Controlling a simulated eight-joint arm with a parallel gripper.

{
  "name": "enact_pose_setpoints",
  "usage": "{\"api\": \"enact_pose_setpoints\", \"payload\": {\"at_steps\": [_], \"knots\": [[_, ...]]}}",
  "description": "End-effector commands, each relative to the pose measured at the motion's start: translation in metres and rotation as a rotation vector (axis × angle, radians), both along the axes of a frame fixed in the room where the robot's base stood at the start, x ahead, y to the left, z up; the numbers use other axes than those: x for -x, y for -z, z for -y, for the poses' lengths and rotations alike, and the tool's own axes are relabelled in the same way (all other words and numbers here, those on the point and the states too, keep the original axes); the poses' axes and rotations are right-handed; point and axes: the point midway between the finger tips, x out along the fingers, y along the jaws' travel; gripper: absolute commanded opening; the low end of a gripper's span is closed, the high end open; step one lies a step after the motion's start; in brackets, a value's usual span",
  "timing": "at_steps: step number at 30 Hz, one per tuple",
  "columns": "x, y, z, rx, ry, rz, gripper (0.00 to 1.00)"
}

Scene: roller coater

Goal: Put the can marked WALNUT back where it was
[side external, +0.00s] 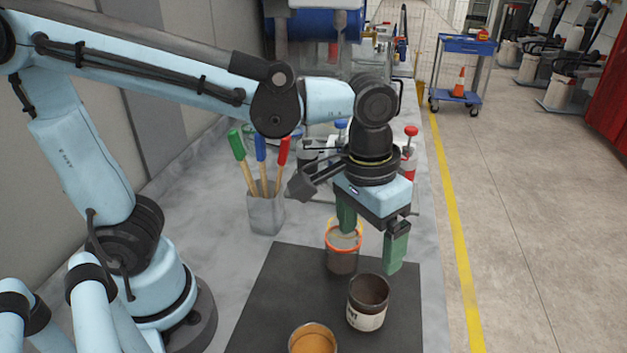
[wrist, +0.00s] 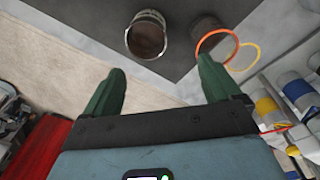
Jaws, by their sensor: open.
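My gripper (side external: 370,249) is open and empty, with its green fingers pointing down above the dark mat (side external: 270,295). In the wrist view my gripper (wrist: 160,70) has nothing between its fingers. A can with dark brown contents (side external: 367,302) stands upright on the mat, below and in front of my gripper; its white label shows only in part, and I cannot read it whole. It also shows in the wrist view (wrist: 147,38). A second can (side external: 342,262) with an orange ring at its top stands behind it, close to the left finger. No full WALNUT marking is readable.
A third can with orange contents (side external: 313,338) stands at the front of the mat, cut off by the frame. A grey holder (side external: 266,213) with several coloured-handled tools stands at the left back. Red-topped bottles (side external: 409,150) stand behind my gripper. The bench edge is at the right.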

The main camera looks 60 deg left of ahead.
Motion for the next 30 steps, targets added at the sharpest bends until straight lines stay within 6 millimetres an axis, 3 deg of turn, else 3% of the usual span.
{"api": "enact_pose_setpoints", "payload": {"at_steps": [6, 13, 18, 29, 30], "knots": [[-0.006, 0.0, -0.068, 0.04, -0.015, 0.249, 0.91], [-0.005, 0.004, -0.12, -0.006, -0.015, 0.472, 0.91], [-0.004, 0.005, -0.134, -0.033, -0.012, 0.537, 0.91], [-0.004, 0.004, -0.134, -0.037, -0.01, 0.542, 0.91], [-0.004, 0.004, -0.134, -0.036, -0.011, 0.541, 0.97]]}}
